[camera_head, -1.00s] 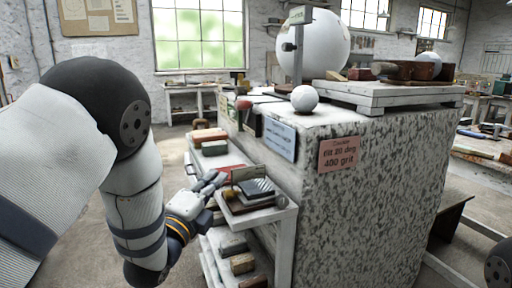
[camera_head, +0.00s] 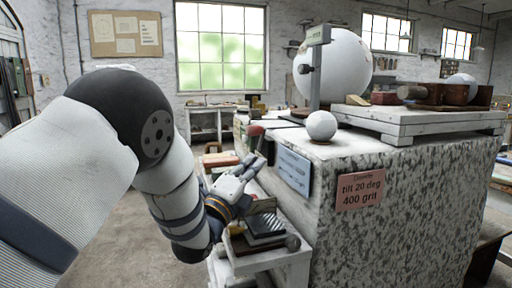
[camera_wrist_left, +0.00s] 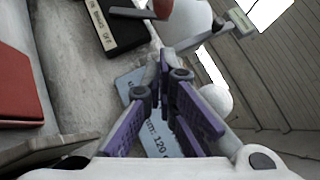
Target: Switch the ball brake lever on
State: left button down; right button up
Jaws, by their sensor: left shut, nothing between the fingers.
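The brake lever shows as a red knob (camera_head: 256,130) at the left edge of the block's top in the head view. In the left wrist view the red knob (camera_wrist_left: 162,7) is cut off by the top edge, beside a black housing (camera_wrist_left: 115,30) with a pale label that reads "ON BRAKE OFF". The lever's grey arm lies over the housing. My left gripper (camera_head: 254,168) is shut and empty, below the knob and apart from it. In the left wrist view its purple-padded fingers (camera_wrist_left: 172,78) stand in front of a blue sign. My right gripper is out of view.
The speckled block (camera_head: 400,215) carries a small white ball (camera_head: 321,126), a grey post (camera_head: 315,75) and a pallet (camera_head: 420,122). A blue sign (camera_head: 294,170) is on its left side. A cluttered side shelf (camera_head: 285,257) sits below my gripper. A large white sphere (camera_head: 345,68) stands behind.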

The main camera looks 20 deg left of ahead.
pick_arm(q)
jog(key=w+a+r, duration=0.1)
jog(key=w+r, duration=0.2)
jog(key=w, duration=0.3)
jog(key=shift+w+a+b, duration=0.15)
jog(key=shift+w+b, duration=0.2)
jog(key=shift+w, duration=0.05)
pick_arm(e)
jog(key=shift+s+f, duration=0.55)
